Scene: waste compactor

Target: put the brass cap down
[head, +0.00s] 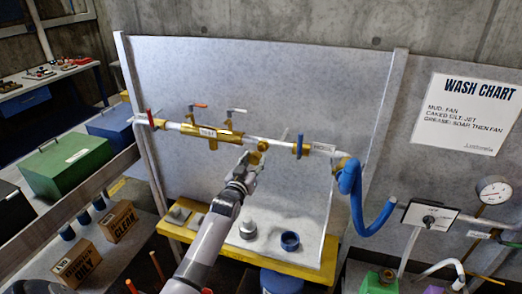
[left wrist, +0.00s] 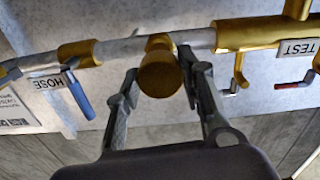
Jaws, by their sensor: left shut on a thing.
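The brass cap (left wrist: 160,75) is a round brass piece between the two fingers of my left gripper (left wrist: 158,88) in the left wrist view. My left gripper (head: 250,165) is shut on it, just below and in front of the pipe in the head view. A brass fitting (head: 262,145) on the pipe lies right behind the cap. I cannot tell whether cap and fitting touch. The pipe (head: 273,148) carries brass parts, a TEST label and blue and red handles. My right gripper is not in view.
Below the pipe is a yellow-edged bench (head: 245,262). On it are a grey rounded piece (head: 247,230), a blue ring-shaped cup (head: 290,241) and small grey blocks (head: 180,213) at the left. Bare bench shows between them. A blue hose (head: 352,195) hangs at the right.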

